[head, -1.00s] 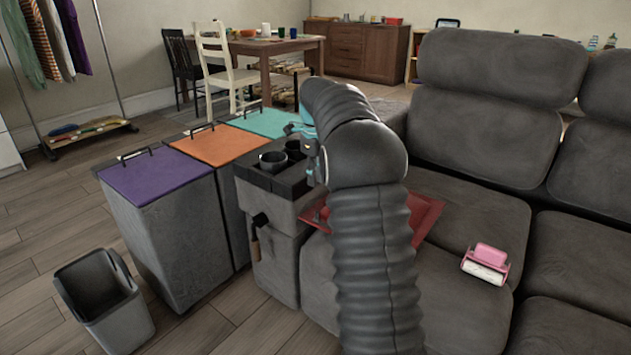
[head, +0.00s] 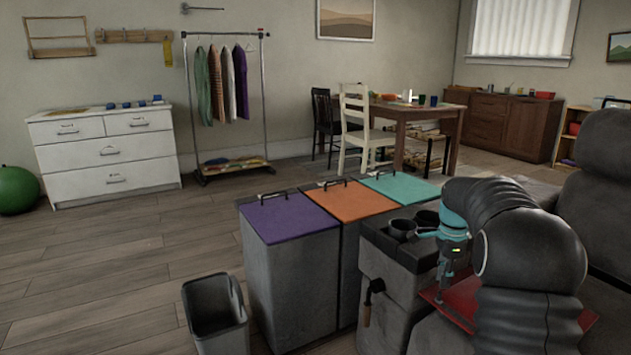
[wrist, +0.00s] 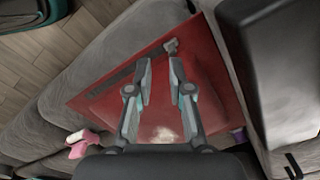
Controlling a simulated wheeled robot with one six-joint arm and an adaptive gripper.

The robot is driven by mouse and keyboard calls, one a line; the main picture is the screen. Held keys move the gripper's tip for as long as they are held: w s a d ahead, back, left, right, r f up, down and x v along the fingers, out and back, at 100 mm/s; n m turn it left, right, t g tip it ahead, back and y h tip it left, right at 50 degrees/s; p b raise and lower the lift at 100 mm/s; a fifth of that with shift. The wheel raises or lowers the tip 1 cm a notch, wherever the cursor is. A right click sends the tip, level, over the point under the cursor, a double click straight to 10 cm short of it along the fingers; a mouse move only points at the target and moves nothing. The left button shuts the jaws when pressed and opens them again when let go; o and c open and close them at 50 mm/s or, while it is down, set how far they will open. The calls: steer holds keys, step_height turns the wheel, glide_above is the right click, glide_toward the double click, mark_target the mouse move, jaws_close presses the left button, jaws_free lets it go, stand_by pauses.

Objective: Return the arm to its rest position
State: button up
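My gripper (head: 449,284) hangs pointing down at the right of the head view, beside the grey sofa-side caddy and above a red tray (head: 450,310). In the wrist view my gripper (wrist: 160,66) shows its two fingers apart with nothing between them. The red tray (wrist: 100,97) lies beneath the fingers, with a pale patch on its surface and a dark strip along one side. My arm curves over the tray in the head view and hides part of it.
A caddy (head: 385,245) with dark cups stands close left of my gripper. Lidded bins (head: 290,270), an open grey bin (head: 214,318) and the sofa (head: 606,200) surround it. A pink roller (wrist: 82,138) shows in the wrist view. Open floor (head: 110,260) lies at left.

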steer(key=s+a+r+n+t, duration=0.1)
steer(key=s+a+n, duration=0.4)
steer(key=s, duration=0.7)
steer(key=s+a+r+n+t, duration=0.2)
steer(key=s+a+n, duration=0.4)
steer(key=s, duration=0.6)
steer(key=s+a+r+n+t, duration=0.2)
steer(key=s+a+n, duration=0.3)
steer(key=s, duration=0.7)
steer(key=r+n, duration=0.1)
steer(key=n, duration=0.1)
steer(key=shift+a+r+n, duration=0.3)
steer(key=shift+r, duration=0.1)
steer(key=shift+d, duration=0.1)
